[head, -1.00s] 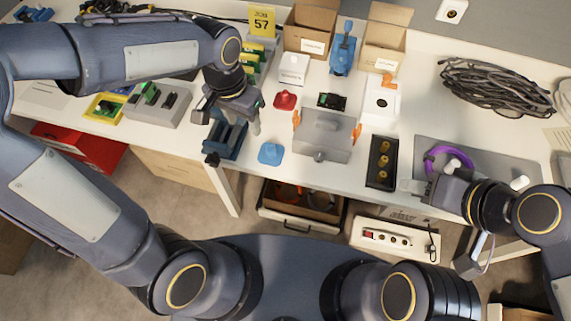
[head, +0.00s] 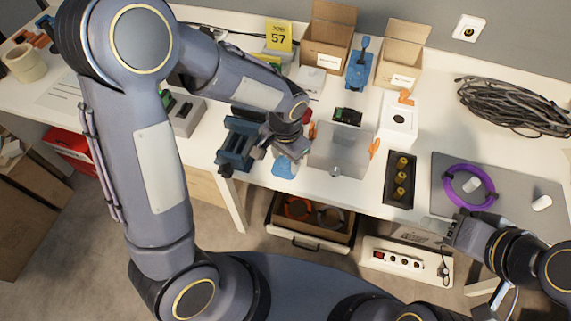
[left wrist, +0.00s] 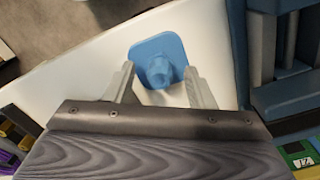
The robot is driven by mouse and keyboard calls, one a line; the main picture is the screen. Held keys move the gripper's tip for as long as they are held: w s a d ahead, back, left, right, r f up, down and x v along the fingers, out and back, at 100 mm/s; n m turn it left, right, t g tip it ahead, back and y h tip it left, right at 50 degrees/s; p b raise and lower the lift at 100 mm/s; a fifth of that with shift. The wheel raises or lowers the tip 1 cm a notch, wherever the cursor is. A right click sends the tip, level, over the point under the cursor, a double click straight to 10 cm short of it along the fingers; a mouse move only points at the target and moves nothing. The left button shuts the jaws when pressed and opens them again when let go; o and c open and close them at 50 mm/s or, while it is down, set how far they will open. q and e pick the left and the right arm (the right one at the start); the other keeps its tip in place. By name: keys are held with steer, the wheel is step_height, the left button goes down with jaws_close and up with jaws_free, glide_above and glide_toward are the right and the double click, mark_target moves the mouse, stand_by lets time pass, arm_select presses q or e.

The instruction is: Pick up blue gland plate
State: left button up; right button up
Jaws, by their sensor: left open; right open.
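The blue gland plate (head: 284,168) lies on the white table near its front edge, between the blue vise and the grey enclosure. My left gripper (head: 281,154) is just above it and partly hides it in the head view. In the left wrist view the plate (left wrist: 150,47) is a rounded square with a raised hexagonal boss. The boss is between the two open fingertips (left wrist: 159,73) of my left gripper. I cannot tell the height gap, and nothing is held. My right gripper (head: 430,224) is open and empty at the table's front edge, right of the black tray.
The blue vise (head: 236,146) stands left of the plate and the grey enclosure (head: 338,150) right of it. A black tray (head: 390,196) with brass glands lies further right. A purple cable ring (head: 449,184) rests on a grey mat (head: 520,190).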

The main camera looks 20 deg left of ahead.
mark_target(287, 161)
arm_select(q)
steer(key=shift+c, duration=0.2)
jaws_close()
steer(key=shift+r, duration=0.1)
steer(key=shift+r, duration=0.2)
steer(key=r, duration=0.3)
steer(key=shift+s+d+r, duration=0.15)
steer(key=shift+s+d, duration=0.05)
steer(key=s+d+r, duration=0.8)
steer(key=s+r, duration=0.1)
steer(key=s, duration=0.1)
steer(key=shift+s, duration=0.35)
steer(key=shift+d, duration=0.1)
